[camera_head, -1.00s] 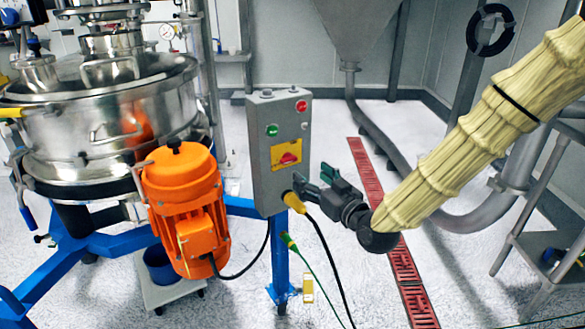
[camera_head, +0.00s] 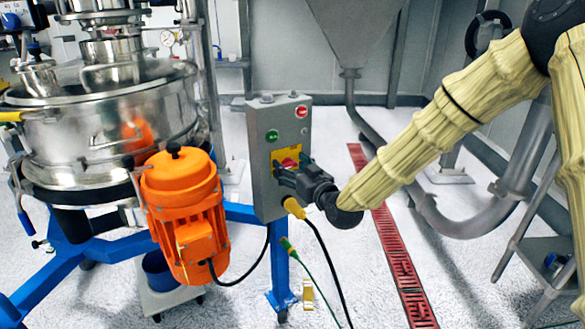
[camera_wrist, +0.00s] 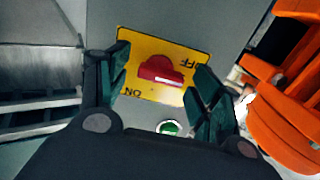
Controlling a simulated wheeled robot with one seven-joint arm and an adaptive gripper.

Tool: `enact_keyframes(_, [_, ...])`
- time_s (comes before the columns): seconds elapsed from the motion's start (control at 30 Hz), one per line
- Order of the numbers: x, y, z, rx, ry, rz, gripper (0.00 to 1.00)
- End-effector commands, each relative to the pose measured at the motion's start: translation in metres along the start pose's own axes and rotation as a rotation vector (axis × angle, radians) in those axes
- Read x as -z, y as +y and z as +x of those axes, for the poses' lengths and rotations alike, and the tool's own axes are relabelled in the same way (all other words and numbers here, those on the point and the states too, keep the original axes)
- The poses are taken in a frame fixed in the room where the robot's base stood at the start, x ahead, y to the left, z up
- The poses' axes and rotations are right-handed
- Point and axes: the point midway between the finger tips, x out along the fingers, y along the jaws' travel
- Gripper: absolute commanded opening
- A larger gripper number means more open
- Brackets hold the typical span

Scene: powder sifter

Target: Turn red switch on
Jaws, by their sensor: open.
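The red switch (camera_wrist: 162,70) is a rotary knob on a yellow plate (camera_wrist: 188,55) marked OFF and ON in the wrist view. In the head view the red switch (camera_head: 290,161) shows just above my gripper, on the front of a grey control box (camera_head: 267,140). My gripper (camera_head: 278,174) is at the box's front, partly covering the plate. In the wrist view my open gripper (camera_wrist: 162,84) has one finger on each side of the knob. I cannot tell whether the fingers touch it.
A green button (camera_head: 272,136) and a red button (camera_head: 301,111) are on the box above the plate. An orange motor (camera_head: 180,205) stands close to the left, beside the steel sifter (camera_head: 110,120). Cables hang below the box.

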Motion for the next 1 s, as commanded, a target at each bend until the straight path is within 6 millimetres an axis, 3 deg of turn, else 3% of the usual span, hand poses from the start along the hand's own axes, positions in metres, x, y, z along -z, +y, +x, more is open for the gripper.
enact_keyframes(0.13, [0.0, 0.0001, -0.0003, 0.0, 0.0, 0.0, 0.65])
enact_keyframes(0.4, [0.0, 0.0004, -0.0005, -0.001, 0.0, 0.0, 0.19])
enact_keyframes(0.77, [0.0003, 0.0013, -0.0008, -0.002, -0.001, 0.047, 0.19])
enact_keyframes(1.0, [0.0012, 0.0024, -0.001, -0.003, -0.001, 0.196, 0.19])
